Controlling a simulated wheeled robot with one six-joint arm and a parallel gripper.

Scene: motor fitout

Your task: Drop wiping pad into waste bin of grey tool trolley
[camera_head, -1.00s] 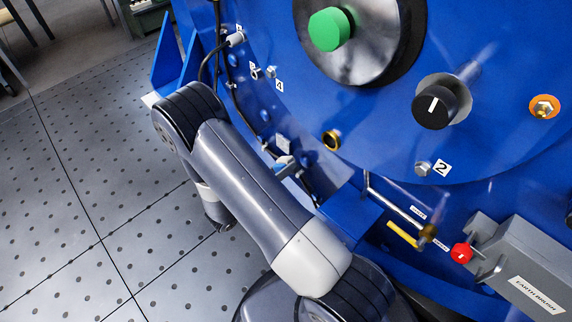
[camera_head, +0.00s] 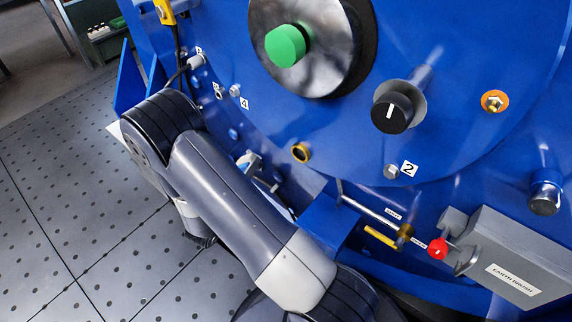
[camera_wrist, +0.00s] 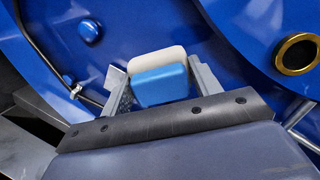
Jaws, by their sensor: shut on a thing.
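My gripper (camera_wrist: 160,88) is shut on the wiping pad (camera_wrist: 162,84), which is blue with an off-white layer along its top. In the wrist view the pad sits between the two grey fingers, held close to the blue motor face. In the head view my arm covers most of the gripper, and only small parts show beside it. The grey tool trolley and its waste bin are not visible in either view.
The blue motor housing (camera_head: 330,130) fills the right side, with a green knob (camera_head: 285,46), a black knob (camera_head: 392,108) and a grey earth brush box (camera_head: 500,262) jutting out. Dotted grey floor (camera_head: 60,170) lies clear at left. A green unit (camera_head: 105,38) stands far back.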

